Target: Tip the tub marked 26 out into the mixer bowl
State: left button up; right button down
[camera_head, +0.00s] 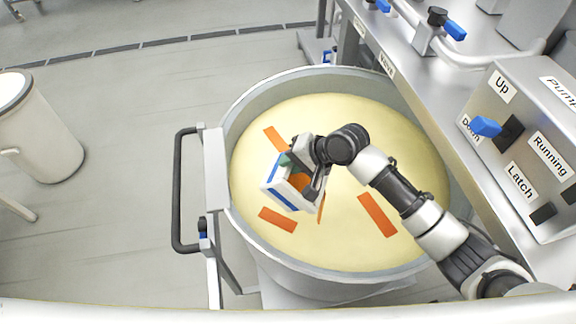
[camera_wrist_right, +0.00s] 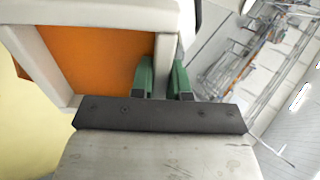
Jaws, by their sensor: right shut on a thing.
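The mixer bowl (camera_head: 243,232) is a large round grey metal vessel holding a smooth pale yellow mass. My right gripper (camera_head: 290,163) is over the bowl, shut on the wall of a small white tub (camera_head: 276,191) with a blue stripe. The tub is tilted, and orange shows inside its opening. In the right wrist view the green fingertips (camera_wrist_right: 163,80) pinch the white tub wall (camera_wrist_right: 38,62), with orange beside it. No number on the tub is legible. Several orange strips (camera_head: 378,215) show on the yellow mass; one is partly hidden by the tub. My left gripper is out of view.
A steel control panel (camera_head: 530,150) with labels and a blue lever stands at the right, beside a steel ledge (camera_head: 430,122). A black handle (camera_head: 180,190) is on the bowl's left. A white bin (camera_head: 40,130) stands far left on open grey floor.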

jog(key=shift+s+d+r+t+y+b, duration=0.1)
jog(key=shift+s+d+t+y+b, duration=0.3)
jog(key=shift+d+y+b, duration=1.1)
jog(key=shift+s+d+t+y+b, duration=0.35)
jog(key=shift+y+b, duration=0.2)
jog(key=shift+b, duration=1.9)
jog(key=shift+s+d+r+t+y+b, duration=0.1)
jog(key=shift+s+d+t+y+b, duration=0.3)
jog(key=shift+d+y+b, duration=1.1)
jog(key=shift+w+a+h+b, duration=0.1)
jog(key=shift+a+h+b, duration=0.4)
jog(key=shift+a, duration=0.1)
jog(key=shift+d, duration=0.1)
dwell(0.7)
